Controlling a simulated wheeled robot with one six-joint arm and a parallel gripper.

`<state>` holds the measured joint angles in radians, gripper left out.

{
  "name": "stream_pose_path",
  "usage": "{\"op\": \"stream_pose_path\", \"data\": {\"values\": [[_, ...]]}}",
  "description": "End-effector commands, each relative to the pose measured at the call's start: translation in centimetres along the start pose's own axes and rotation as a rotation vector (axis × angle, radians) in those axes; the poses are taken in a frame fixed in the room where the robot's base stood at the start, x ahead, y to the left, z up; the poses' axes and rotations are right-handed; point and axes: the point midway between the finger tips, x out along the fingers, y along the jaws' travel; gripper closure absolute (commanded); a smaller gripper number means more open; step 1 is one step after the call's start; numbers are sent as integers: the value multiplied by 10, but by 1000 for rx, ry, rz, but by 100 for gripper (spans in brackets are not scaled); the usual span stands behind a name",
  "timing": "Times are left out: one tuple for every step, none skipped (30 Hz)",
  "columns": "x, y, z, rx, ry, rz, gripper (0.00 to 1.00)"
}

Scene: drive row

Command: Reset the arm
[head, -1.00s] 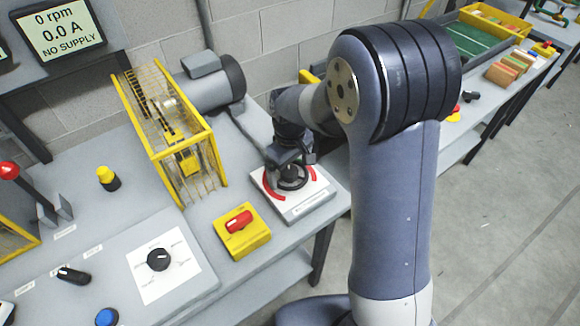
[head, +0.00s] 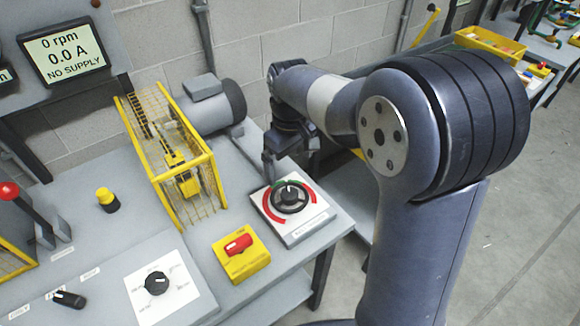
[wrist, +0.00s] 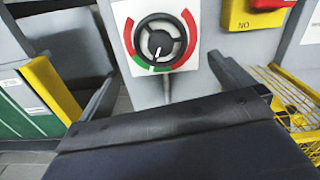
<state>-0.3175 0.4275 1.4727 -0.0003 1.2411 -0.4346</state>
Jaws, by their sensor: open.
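My gripper (head: 270,165) hangs above the back edge of a white-plated dial unit in the head view, apart from its knob. The round black handwheel knob (head: 290,197) sits on the plate (head: 302,226) with red and green arcs around it. The same knob (wrist: 159,40) shows at the top of the wrist view, with nothing on it. The jaws are open and hold nothing that I can see; the fingertips are small and partly hidden in the head view. A dark part of my own arm fills the bottom of the wrist view.
A yellow box with a red switch (head: 238,244) stands left of the dial. Behind it are a yellow cage guard (head: 180,160) and a grey motor (head: 215,105). The display (head: 62,45) reads 0 rpm, 0.0 A, NO SUPPLY. Open floor lies to the right.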

Motion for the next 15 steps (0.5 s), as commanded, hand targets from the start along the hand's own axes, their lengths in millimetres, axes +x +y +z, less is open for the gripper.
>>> {"op": "stream_pose_path", "data": {"values": [[0,0,0,0,0,0,0],[0,0,0,0,0,0,0],[0,0,0,0,0,0,0],[0,0,0,0,0,0,0],[0,0,0,0,0,0,0],[0,0,0,0,0,0,0],[0,0,0,0,0,0,0],[1,0,0,0,0,0,0],[2,0,0,0,-1,0,0],[4,0,0,0,-1,-1,0],[6,0,0,0,-2,-1,0],[10,0,0,0,-2,-1,0],[14,0,0,0,-3,-1,0],[19,0,0,0,-4,-2,0],[25,0,0,0,-3,-2,0]]}}
